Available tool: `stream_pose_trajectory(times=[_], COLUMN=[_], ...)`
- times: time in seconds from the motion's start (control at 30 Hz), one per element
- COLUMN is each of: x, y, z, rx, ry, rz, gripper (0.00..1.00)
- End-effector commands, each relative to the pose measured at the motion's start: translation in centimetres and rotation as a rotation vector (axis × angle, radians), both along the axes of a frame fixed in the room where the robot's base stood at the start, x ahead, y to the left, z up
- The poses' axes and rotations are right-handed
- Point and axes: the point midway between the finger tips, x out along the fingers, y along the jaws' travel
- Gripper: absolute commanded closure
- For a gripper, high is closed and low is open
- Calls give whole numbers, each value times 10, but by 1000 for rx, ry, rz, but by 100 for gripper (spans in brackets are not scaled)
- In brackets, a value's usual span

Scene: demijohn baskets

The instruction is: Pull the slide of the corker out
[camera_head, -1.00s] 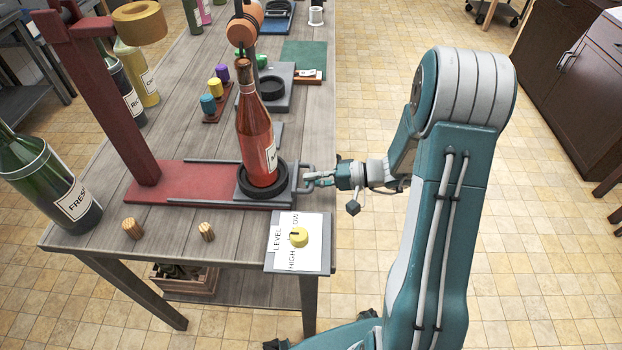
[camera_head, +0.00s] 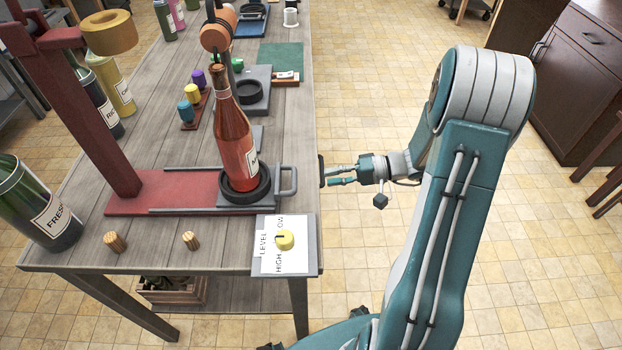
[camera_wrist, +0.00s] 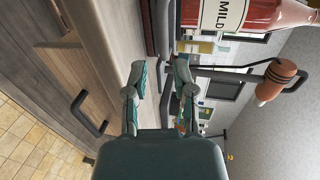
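The corker (camera_head: 127,180) is a dark red frame with a red base and a tan ring-shaped head. Its grey slide (camera_head: 225,205) is at the base's right end, out to the right of the column. A reddish bottle (camera_head: 233,130) stands upright in the slide's black ring; its "MILD" label shows in the wrist view (camera_wrist: 224,14). The slide's grey loop handle (camera_head: 288,181) points toward the table's right edge. My gripper (camera_head: 336,175) is open and empty, right of the handle, apart from it and beyond the table edge. Its spread fingers show in the wrist view (camera_wrist: 160,76).
A level panel with a yellow knob (camera_head: 285,240) is at the table's near right corner. A dark pull handle (camera_wrist: 88,114) is on the table's side.

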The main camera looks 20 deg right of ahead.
Motion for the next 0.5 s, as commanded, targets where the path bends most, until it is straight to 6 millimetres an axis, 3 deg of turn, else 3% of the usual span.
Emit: stream_pose_trajectory(times=[0.2,0.5], x=[-9,-10], y=[-24,-26], z=[5,6], rx=[1,1], ry=[2,2], rz=[0,2], gripper=[66,66])
